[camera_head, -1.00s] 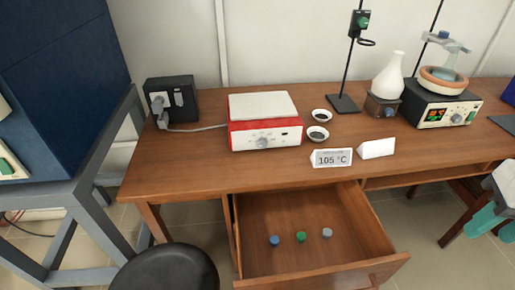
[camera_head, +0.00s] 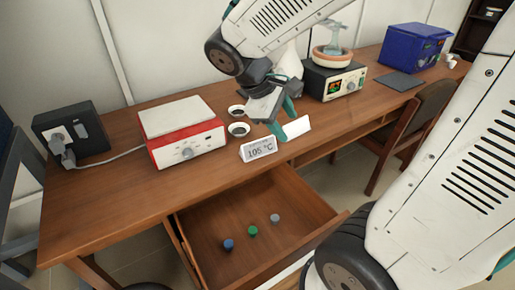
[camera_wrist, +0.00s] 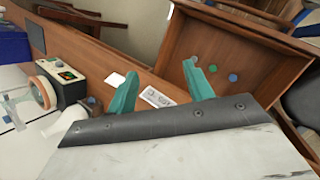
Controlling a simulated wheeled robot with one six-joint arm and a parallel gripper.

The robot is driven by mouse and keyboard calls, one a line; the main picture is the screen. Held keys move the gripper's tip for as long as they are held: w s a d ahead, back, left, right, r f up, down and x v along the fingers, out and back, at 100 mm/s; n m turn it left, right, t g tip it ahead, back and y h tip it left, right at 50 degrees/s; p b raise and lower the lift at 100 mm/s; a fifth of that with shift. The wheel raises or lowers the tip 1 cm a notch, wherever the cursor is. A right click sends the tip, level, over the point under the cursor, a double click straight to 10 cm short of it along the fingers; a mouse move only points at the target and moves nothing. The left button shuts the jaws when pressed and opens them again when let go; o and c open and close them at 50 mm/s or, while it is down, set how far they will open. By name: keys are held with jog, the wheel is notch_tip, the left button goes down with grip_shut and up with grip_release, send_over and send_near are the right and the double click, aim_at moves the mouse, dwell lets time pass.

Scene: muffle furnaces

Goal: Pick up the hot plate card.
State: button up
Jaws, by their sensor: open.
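The card reading 105 °C (camera_head: 259,149) stands upright like a small tent on the desk near its front edge, in front of the two small dishes. Its smaller print is too small to read. In the wrist view the card (camera_wrist: 157,97) shows between my two teal fingers. My gripper (camera_head: 284,119) is open and empty, above the desk just behind and right of this card, apart from it as far as I can tell. It also shows in the wrist view (camera_wrist: 161,69). A second, blank-looking white card (camera_head: 297,128) stands to the right; it also shows in the wrist view (camera_wrist: 115,79).
The red and white hot plate (camera_head: 188,148) is left of the cards. Two small dishes (camera_head: 238,129) lie behind the card. An open drawer (camera_head: 215,205) below holds several coloured caps. A heating mantle unit (camera_head: 335,82) and blue box (camera_head: 412,47) stand at right.

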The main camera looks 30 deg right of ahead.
jog(key=w+d+f+n+h, duration=0.1)
jog(key=w+f+n+h, duration=0.3)
jog(key=w+f+n, duration=0.6)
jog(key=n+t+h, duration=0.3)
jog(key=n+t, duration=0.1)
send_near(256, 143)
jog(key=shift+w+d+r, duration=0.1)
jog(key=shift+w+d, duration=0.05)
jog(key=shift+d, duration=0.4)
jog(key=shift+w+d, duration=0.2)
jog(key=shift+d, duration=0.4)
jog(key=shift+w+d+f, duration=0.1)
jog(key=shift+d+f, duration=0.15)
jog(key=x, duration=0.7)
jog(key=shift+a+f, duration=0.15)
jog(key=shift+f, duration=0.25)
jog(key=c, duration=1.1)
